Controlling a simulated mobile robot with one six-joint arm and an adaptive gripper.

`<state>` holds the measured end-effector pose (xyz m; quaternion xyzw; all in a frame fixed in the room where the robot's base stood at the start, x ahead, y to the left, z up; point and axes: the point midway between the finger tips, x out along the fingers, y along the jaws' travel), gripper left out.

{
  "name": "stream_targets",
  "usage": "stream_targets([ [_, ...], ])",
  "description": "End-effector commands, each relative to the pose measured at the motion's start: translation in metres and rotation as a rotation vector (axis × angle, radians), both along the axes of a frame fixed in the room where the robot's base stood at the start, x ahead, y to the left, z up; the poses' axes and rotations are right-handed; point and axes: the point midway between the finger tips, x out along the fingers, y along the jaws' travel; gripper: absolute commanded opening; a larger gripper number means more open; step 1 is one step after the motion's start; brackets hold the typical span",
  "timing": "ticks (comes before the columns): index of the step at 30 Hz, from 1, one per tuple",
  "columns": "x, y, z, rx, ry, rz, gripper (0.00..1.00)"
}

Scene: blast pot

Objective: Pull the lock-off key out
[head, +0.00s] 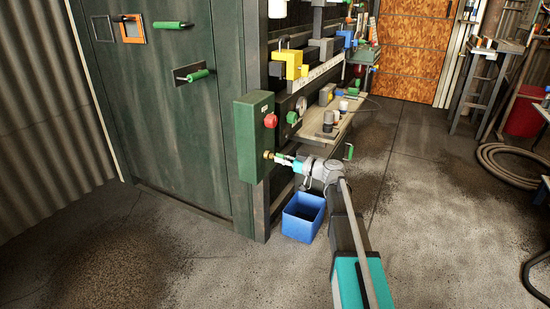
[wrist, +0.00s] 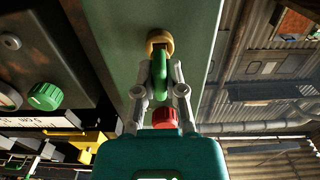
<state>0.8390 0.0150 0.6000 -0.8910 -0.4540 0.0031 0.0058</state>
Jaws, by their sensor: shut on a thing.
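The green lock-off key (wrist: 160,68) shows in the wrist view between my gripper's fingers. My gripper (head: 282,159) is shut on it. The key's far end meets the brass lock collar (wrist: 159,41) on the face of a green box; how deep it sits cannot be told. In the head view the green box (head: 251,145) is mounted on the post beside the green door. The brass collar (head: 267,155) is low on its side face, below a red button (head: 270,120). The red button (wrist: 165,118) is partly hidden by my gripper in the wrist view.
A blue bin (head: 302,214) stands on the floor below my gripper. A shelf with fittings (head: 328,124) and a yellow block (head: 290,64) are beside the box. The door has green handles (head: 195,76). The floor in front is clear; a hose (head: 500,160) lies at right.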

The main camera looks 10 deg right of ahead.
Motion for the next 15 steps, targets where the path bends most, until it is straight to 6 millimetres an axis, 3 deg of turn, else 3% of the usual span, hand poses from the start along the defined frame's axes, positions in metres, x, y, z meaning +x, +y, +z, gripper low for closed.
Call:
stream_targets([
  [15, -0.011, -0.015, 0.000, 0.000, 0.000, 0.000, 0.00],
])
